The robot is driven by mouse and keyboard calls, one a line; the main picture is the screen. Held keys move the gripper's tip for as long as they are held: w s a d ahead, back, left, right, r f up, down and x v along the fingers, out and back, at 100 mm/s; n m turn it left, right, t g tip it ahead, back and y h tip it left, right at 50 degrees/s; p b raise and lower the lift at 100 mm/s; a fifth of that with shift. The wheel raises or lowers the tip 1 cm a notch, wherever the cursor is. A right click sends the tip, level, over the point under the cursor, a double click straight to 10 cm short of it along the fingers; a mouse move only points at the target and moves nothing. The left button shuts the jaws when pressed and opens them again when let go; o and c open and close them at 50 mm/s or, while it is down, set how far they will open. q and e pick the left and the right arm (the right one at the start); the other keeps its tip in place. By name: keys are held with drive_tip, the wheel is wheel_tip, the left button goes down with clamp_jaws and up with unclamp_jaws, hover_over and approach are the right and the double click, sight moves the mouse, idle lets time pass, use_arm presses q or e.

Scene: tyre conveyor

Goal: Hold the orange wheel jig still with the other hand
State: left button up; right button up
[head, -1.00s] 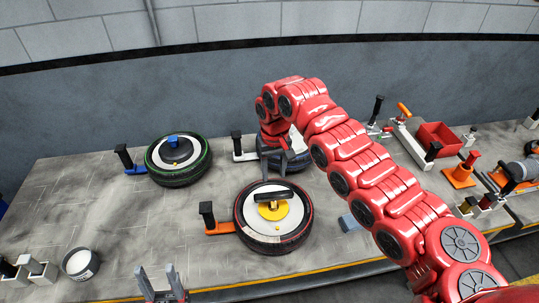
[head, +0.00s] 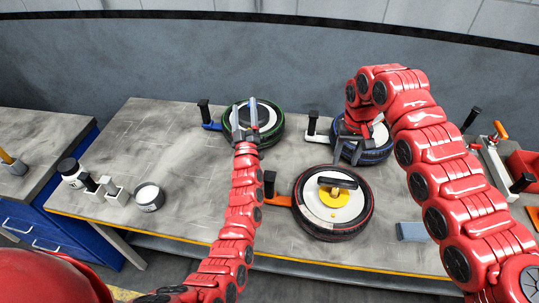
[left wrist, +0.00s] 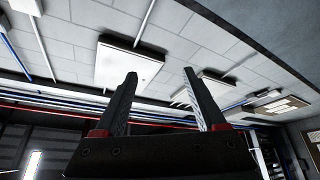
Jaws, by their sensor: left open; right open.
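The orange wheel jig (head: 279,199) is a low orange bracket with an upright black handle (head: 269,183). It sits at the left side of the red-rimmed tyre (head: 333,235), which has a white disc, a yellow hub and a dark bar on top. My left gripper (head: 246,112) is open and empty, its fingers pointing up. In the head view it overlaps the green-rimmed tyre, up and left of the orange jig, not touching the jig. The left wrist view shows its spread fingers (left wrist: 163,95) against the ceiling. My right gripper (head: 350,149) is open by the blue-rimmed tyre (head: 372,156).
A blue jig (head: 211,126) stands by the green-rimmed tyre (head: 271,132), and a white jig (head: 319,137) by the blue-rimmed one. A white-topped pot (head: 149,197) is at the left. A grey-blue block (head: 412,232) lies right of the red-rimmed tyre. Bench left of the orange jig is fairly clear.

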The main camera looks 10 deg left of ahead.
use_arm(q)
drive_tip(key=w+d+r+m+g+h, duration=0.1)
drive_tip(key=w+d+g+h, duration=0.1)
drive_tip(key=w+d+h, duration=0.45)
drive_tip(key=w+d+r+m+g+h, duration=0.1)
drive_tip(key=w+d+m+g+h, duration=0.2)
drive_tip(key=d+m+g+h, duration=0.75)
drive_tip(key=n+g+y, duration=0.2)
drive_tip(key=g+y, duration=0.7)
drive_tip(key=y, duration=0.2)
hover_over(269, 190)
drive_tip(key=w, duration=0.2)
drive_tip(key=shift+m, duration=0.25)
wheel_tip(269, 190, down, 7)
drive_tip(key=shift+d+f, duration=0.1)
drive_tip(key=shift+f, duration=0.1)
drive_tip(key=shift+s+a+f+g, duration=0.1)
drive_tip(key=shift+s+a+g, duration=0.1)
drive_tip(key=shift+a+g, duration=0.05)
drive_tip(key=shift+f, duration=0.3)
wheel_tip(269, 190, down, 15)
drive_tip(key=shift+d, duration=0.15)
drive_tip(key=shift+f, duration=0.75)
